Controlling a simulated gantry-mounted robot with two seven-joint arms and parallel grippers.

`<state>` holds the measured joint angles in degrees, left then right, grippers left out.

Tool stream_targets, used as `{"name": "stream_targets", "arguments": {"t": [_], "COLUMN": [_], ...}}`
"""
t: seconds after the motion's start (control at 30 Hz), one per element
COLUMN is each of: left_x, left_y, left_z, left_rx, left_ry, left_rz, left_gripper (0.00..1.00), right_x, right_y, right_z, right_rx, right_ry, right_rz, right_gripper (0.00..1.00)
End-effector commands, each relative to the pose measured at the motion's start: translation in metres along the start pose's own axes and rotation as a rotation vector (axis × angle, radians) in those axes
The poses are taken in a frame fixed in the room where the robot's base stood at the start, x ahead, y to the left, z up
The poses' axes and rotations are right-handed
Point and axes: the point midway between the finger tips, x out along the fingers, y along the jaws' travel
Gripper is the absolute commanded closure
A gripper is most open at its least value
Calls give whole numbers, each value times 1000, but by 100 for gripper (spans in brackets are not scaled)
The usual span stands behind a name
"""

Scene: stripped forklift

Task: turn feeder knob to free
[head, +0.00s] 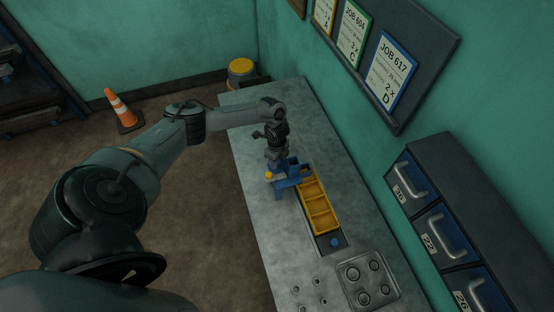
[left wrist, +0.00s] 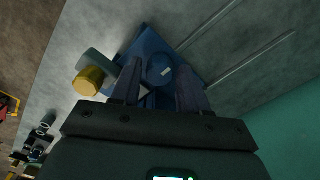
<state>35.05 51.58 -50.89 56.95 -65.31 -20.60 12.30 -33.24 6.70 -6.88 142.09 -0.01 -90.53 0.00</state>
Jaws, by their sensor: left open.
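In the left wrist view the blue feeder body (left wrist: 150,42) fills the upper middle. A round dark blue knob (left wrist: 162,70) with a small white mark sits on it, between my fingers. A yellow cylinder (left wrist: 88,82) sticks out at its left. My left gripper (head: 276,158) is just above the feeder; in the left wrist view its two fingers (left wrist: 160,84) are apart on either side of the knob. I cannot tell whether they touch it. My right gripper is not in view.
The yellow tray (head: 320,212) adjoins the feeder on the bench (head: 252,215). Blue drawers (head: 443,234) and job cards (head: 390,76) line the right wall. The bench left of the feeder is clear.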

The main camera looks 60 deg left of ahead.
Motion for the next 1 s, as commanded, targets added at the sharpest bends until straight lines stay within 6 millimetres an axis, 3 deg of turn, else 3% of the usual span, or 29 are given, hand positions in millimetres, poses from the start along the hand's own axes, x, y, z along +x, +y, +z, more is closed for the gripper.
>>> {"name": "stream_targets", "arguments": {"t": [0.27,0.7,1.0], "left_x": [-20,-91,-108], "left_y": [-1,-1,0], "left_z": [0,0,0], "left_rx": [1,1,0], "left_ry": [0,1,0], "left_rz": [-2,-3,0], "left_gripper": [56,56,56], "right_x": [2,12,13], "right_y": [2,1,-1], "right_z": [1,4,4], "right_rx": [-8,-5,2], "right_ry": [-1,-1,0], "right_rz": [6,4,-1], "right_gripper": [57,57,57]}}
